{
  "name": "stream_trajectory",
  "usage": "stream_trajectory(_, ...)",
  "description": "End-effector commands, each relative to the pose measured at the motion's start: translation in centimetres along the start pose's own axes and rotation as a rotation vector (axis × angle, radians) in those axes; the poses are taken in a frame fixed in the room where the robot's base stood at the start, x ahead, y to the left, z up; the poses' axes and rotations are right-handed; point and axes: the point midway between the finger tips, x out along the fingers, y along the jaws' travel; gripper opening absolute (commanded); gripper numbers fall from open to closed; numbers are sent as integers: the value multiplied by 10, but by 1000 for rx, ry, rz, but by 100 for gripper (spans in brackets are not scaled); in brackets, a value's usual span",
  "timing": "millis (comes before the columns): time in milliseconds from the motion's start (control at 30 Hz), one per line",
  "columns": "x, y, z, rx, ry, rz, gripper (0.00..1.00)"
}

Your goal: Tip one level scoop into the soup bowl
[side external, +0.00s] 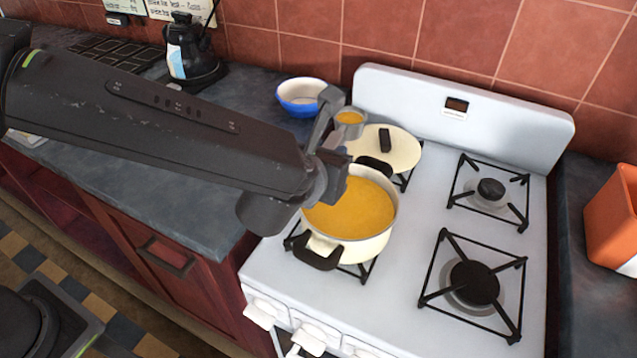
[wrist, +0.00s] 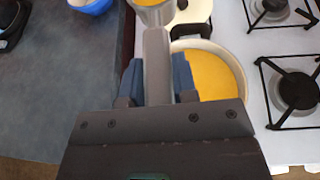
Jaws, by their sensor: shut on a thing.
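My gripper (side external: 338,166) is shut on the handle of a grey ladle (side external: 350,128), above the left edge of the pot. The ladle's cup holds orange soup and looks about upright. It shows near the lid, behind the pot in the side view. In the wrist view the ladle handle (wrist: 157,65) stands between my fingers, and the cup is cut off at the top edge. The cream pot (side external: 362,248) of orange soup (side external: 350,208) sits on the front left burner. The blue bowl with a white inside (side external: 305,94) stands on the counter left of the stove, apart from the ladle.
A cream lid (side external: 403,150) with a black knob lies on the back left burner. The right burners (side external: 474,283) are bare. A black kettle (side external: 190,50) stands at the back of the counter. An orange container (side external: 612,215) is at the far right.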

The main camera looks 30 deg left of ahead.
Motion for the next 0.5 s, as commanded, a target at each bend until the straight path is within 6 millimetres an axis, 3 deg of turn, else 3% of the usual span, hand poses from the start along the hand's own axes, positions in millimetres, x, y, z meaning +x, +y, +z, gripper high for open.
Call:
stream_trajectory(33, 25, 11, 8, -17, 0, 40, 2)
stream_trajectory(200, 94, 48, 30, -59, 1, 140, 2)
stream_trajectory(400, 160, 102, 49, -101, -3, 239, 2)
stream_trajectory(500, 183, 125, 55, -115, -6, 274, 2)
